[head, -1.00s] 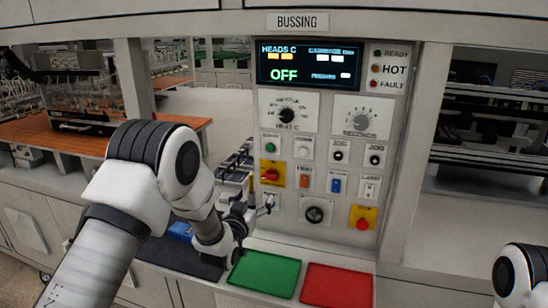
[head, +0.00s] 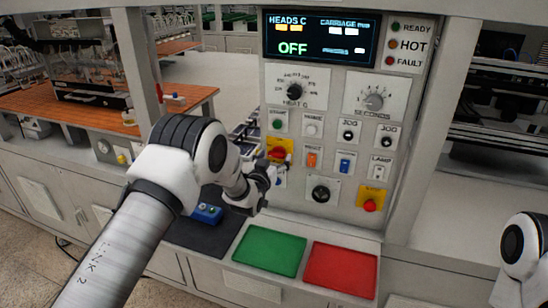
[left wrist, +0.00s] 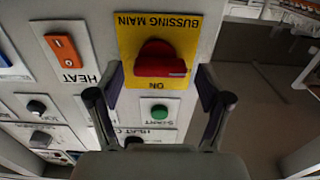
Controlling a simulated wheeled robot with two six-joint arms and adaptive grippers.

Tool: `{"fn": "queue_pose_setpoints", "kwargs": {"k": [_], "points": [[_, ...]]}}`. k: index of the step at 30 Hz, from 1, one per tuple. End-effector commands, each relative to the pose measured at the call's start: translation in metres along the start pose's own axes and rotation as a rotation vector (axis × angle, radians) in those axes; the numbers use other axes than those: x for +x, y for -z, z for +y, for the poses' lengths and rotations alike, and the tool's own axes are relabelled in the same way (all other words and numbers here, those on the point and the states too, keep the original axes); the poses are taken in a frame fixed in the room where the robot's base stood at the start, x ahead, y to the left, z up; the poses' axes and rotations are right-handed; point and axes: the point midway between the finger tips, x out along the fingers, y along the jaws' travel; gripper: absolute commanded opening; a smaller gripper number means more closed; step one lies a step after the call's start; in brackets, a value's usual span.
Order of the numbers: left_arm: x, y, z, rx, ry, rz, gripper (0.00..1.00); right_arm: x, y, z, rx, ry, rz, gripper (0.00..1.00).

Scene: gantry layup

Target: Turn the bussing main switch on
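The bussing main switch is a red rotary handle on a yellow plate (head: 271,157). In the left wrist view the red handle (left wrist: 160,62) appears upside down and lies crosswise, with the ON label at the plate's edge nearest my gripper. My left gripper (head: 281,168) is in front of the plate and partly covers it in the head view. In the left wrist view its two fingers (left wrist: 157,85) are apart, one on either side of the handle's width, with no visible contact. The display (head: 318,38) reads OFF. My right gripper is out of view.
Close by are the green START button (left wrist: 159,112), the orange HEAT rocker (left wrist: 62,48) and a red knob on yellow (head: 370,205). Below lie a green tray (head: 268,250), a red tray (head: 340,270) and a blue item (head: 207,214) on a dark mat.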

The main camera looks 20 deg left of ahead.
Motion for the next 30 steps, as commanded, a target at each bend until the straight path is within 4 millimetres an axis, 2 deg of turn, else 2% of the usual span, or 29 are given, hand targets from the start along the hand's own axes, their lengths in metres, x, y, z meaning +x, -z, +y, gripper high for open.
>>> {"fn": "queue_pose_setpoints", "kwargs": {"k": [1, 3, 4, 19, 30], "points": [[0.000, 0.000, 0.000, 0.000, 0.000, 0.000, 0.53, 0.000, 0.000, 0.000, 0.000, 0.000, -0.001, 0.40], [0.000, 0.000, 0.000, 0.000, 0.000, 0.000, 0.28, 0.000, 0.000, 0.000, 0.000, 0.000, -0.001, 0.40], [0.000, 0.000, 0.000, 0.000, 0.000, 0.000, 0.21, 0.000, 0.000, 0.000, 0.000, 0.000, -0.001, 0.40], [0.000, -0.001, 0.000, 0.027, 0.000, 0.001, 0.21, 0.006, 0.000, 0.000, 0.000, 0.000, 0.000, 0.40], [0.000, -0.004, 0.001, 0.231, 0.001, 0.003, 0.21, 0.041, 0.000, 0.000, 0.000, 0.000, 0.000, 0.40]]}}
